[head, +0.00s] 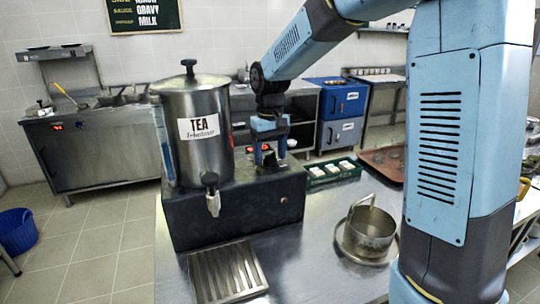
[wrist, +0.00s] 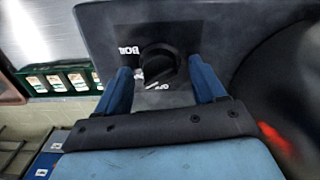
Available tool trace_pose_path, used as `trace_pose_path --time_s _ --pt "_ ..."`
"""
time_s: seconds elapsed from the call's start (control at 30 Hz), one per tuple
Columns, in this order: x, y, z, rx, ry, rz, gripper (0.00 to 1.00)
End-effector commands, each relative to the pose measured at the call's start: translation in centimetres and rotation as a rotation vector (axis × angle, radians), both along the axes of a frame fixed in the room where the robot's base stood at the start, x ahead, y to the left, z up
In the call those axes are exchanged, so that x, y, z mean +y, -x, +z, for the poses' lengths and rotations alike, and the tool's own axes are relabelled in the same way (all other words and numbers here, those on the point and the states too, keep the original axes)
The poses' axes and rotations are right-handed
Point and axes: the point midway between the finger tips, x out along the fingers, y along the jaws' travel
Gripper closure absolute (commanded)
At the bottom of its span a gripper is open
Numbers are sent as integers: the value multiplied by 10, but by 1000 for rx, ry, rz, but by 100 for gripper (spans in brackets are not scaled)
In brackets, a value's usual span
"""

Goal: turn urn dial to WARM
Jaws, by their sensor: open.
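The tea urn (head: 203,130) is a steel cylinder with a TEA label, standing on a dark base (head: 235,212) in the head view. The urn dial (wrist: 158,62) is a round black knob on a dark panel in the wrist view. BOIL lettering shows at its left and what looks like OFF below it; I cannot read WARM or tell the dial's setting. My gripper (wrist: 161,72) is open, with one blue finger on each side of the dial; I cannot tell whether they touch it. In the head view my gripper (head: 268,150) is low beside the urn, hiding the dial.
A drip grate (head: 228,273) lies before the urn on the steel counter. A steel pot (head: 369,228) stands to the right. A green crate (head: 333,172) of small packs and a brown tray (head: 383,163) lie behind it. The counter front centre is clear.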

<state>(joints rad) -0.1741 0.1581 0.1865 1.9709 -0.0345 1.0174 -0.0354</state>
Motion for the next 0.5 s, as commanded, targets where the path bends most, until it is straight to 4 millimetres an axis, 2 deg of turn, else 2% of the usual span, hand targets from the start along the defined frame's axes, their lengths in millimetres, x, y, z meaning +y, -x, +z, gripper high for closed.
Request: trace_pose_path --time_s 0.5 --pt "0 -1 95 -5 -2 -1 30"
